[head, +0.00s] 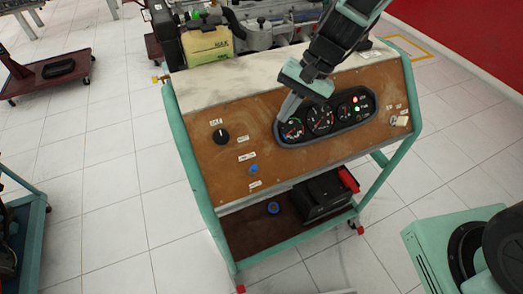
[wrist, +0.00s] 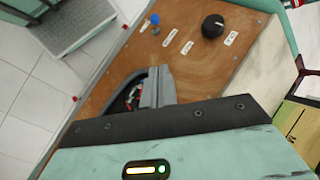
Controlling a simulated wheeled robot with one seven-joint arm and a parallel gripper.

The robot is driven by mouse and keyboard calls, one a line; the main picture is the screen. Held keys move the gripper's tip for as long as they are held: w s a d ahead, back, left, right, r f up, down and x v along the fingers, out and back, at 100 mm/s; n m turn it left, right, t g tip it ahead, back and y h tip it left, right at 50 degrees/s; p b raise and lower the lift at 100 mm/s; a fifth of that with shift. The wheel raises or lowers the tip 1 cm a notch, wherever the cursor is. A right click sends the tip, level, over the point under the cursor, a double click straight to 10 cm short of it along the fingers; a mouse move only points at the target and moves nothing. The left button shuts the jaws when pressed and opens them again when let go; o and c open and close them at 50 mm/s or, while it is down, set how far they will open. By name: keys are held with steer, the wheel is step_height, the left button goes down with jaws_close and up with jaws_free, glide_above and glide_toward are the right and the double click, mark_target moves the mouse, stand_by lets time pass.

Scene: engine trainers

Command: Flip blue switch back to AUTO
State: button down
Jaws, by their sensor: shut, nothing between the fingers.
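The blue switch (head: 253,168) sits on the brown sloped panel (head: 225,185) of the engine trainer, in the lower left part, between small white labels. In the wrist view the blue switch (wrist: 154,20) shows at the top, left of the black knob. My gripper (head: 284,117) is shut and empty over the left gauge of the cluster, up and to the right of the switch and apart from it. Its fingers also show in the wrist view (wrist: 156,75). The label lettering is too small to read.
A black rotary knob (head: 220,136) sits on the panel above the blue switch. The dark gauge cluster (head: 340,117) lies right of it. A black battery (head: 322,195) stands on the lower shelf. The panel around the switch is clear.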

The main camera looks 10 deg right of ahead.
steer(key=p, duration=0.2)
glide_toward(253, 169)
steer(key=w+f, duration=0.4)
steer(key=shift+s+a+f, duration=0.5)
steer(key=shift+s+a, duration=0.05)
steer(key=shift+s, duration=0.2)
steer(key=shift+s+a+f, duration=0.5)
steer(key=shift+s, duration=0.25)
